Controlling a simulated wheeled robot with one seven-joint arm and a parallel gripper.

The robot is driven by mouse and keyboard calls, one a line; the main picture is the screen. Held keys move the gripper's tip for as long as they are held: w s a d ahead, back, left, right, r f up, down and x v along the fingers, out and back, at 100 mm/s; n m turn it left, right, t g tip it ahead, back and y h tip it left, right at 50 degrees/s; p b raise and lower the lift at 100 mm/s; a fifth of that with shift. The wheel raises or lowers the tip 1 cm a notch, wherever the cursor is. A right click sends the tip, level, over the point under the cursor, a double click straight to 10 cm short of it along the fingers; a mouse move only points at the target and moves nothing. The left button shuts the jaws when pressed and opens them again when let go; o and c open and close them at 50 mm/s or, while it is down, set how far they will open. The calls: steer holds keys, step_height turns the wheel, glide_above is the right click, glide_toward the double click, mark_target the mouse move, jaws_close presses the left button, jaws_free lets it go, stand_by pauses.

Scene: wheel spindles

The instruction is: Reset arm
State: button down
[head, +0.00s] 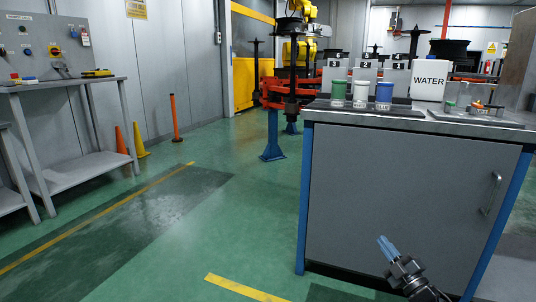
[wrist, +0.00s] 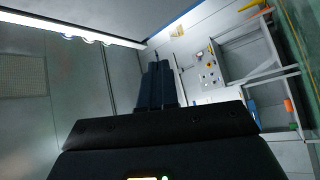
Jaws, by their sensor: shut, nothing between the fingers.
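My gripper (head: 384,243) shows at the bottom right of the head view, in front of the grey cabinet (head: 400,190). Its blue fingers point up and to the left, apart from the cabinet as far as I can tell. In the wrist view the dark blue fingers (wrist: 155,85) lie side by side, shut, with nothing seen between them. The wrist view is turned on its side and shows wall, ceiling light and a control panel.
The cabinet top holds green, white and blue-lidded containers and a white WATER box (head: 430,82). A red ring stand (head: 291,95) is behind. A workbench (head: 75,165) and orange cone (head: 121,140) stand left. The middle floor is clear.

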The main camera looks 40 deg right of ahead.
steer(key=w+a+f+m, duration=0.1)
steer(key=a+m, duration=0.1)
steer(key=a, duration=1.1)
steer(key=a+f+m, duration=0.2)
steer(key=a, duration=1)
steer(key=s+a+r+m+g+y, duration=0.1)
steer(key=s+a+r+m+y, duration=0.15)
steer(key=s+a, duration=0.6)
steer(key=s+a+r+m+g+y, duration=0.15)
steer(key=s+a+r+y, duration=0.35)
steer(key=a, duration=0.6)
steer(key=s+a+r+g+y, duration=0.25)
steer(key=s+r, duration=0.35)
steer(key=s, duration=0.3)
step_height(320, 180, up, 28)
steer(key=p, duration=2.7)
steer(key=shift+a+f+n+h+p, duration=0.25)
steer(key=shift+a+n+h+p, duration=0.05)
steer(key=shift+a+h, duration=0.1)
steer(key=shift+d, duration=0.1)
